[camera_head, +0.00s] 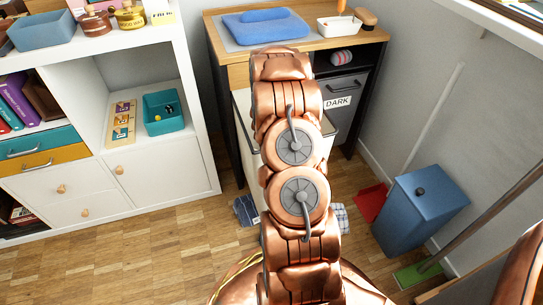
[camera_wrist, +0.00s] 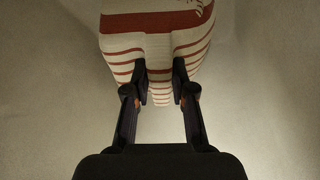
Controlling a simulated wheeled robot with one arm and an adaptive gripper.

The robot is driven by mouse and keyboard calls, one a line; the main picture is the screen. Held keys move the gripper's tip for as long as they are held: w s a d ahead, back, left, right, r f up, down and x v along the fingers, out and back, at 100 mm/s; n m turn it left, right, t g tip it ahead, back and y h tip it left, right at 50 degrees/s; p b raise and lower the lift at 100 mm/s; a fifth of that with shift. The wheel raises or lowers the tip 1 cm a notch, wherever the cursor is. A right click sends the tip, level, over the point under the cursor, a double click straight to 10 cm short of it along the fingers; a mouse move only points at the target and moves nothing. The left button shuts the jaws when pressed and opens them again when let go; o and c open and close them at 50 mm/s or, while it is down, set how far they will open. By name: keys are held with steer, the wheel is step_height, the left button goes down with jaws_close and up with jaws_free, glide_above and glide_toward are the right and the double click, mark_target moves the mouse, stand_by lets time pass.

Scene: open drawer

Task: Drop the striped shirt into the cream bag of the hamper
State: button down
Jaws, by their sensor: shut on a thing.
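In the wrist view, my gripper (camera_wrist: 160,76) is shut on the striped shirt (camera_wrist: 150,48), a cream bundle with red-brown stripes, and holds its near end between the two fingers. A plain beige surface surrounds the shirt on all sides; I cannot tell for sure whether it is the inside of a bag. In the head view, my copper arm reaches over the hamper and hides the gripper and the shirt. A pale strip of the hamper's cream side (camera_head: 243,120) shows left of the arm, with a dark rim. A DARK label (camera_head: 339,102) shows to its right.
A wooden-topped cabinet (camera_head: 340,42) with a blue folded cloth (camera_head: 265,24) stands behind. A white shelf unit (camera_head: 165,172) is at the left, a blue bin (camera_head: 418,212) at the right. Cloths, including a dark blue one (camera_head: 245,210), lie on the floor beside my arm.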

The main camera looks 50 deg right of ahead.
steer(key=shift+f, duration=0.1)
steer(key=c, duration=1)
jaws_free()
steer(key=shift+r, duration=0.75)
steer(key=p+v, duration=0.4)
steer(key=v, duration=0.7)
steer(key=shift+s+a+r, duration=0.15)
steer(key=shift+r, duration=0.2)
